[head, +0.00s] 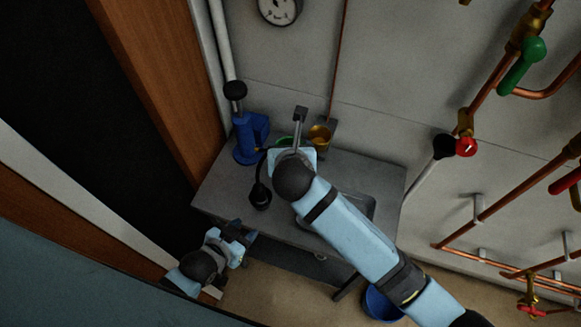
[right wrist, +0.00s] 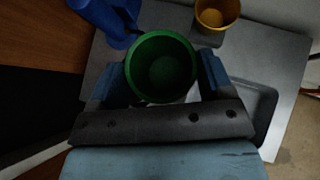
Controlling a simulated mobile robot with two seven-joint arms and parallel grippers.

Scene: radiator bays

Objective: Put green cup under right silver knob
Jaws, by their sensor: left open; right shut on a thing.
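The green cup (right wrist: 161,66) is upright, its open rim facing the right wrist camera, and looks empty. My right gripper (right wrist: 160,80) is shut on it, one blue finger on each side. In the head view only a sliver of the green cup (head: 284,141) shows behind my right gripper (head: 292,152), over the back of the grey bench (head: 226,188). My left gripper (head: 240,234) is open and empty near the bench's front left corner. I cannot make out a right silver knob for certain; a grey tap-like fitting (head: 300,114) stands just behind the cup.
A yellow cup (head: 319,134) stands right of the green cup at the back. A blue vise-like tool (head: 245,148) and a black object (head: 260,196) are to the left. The sink (head: 366,204) is partly hidden by my right arm. A blue bucket (head: 380,304) is on the floor.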

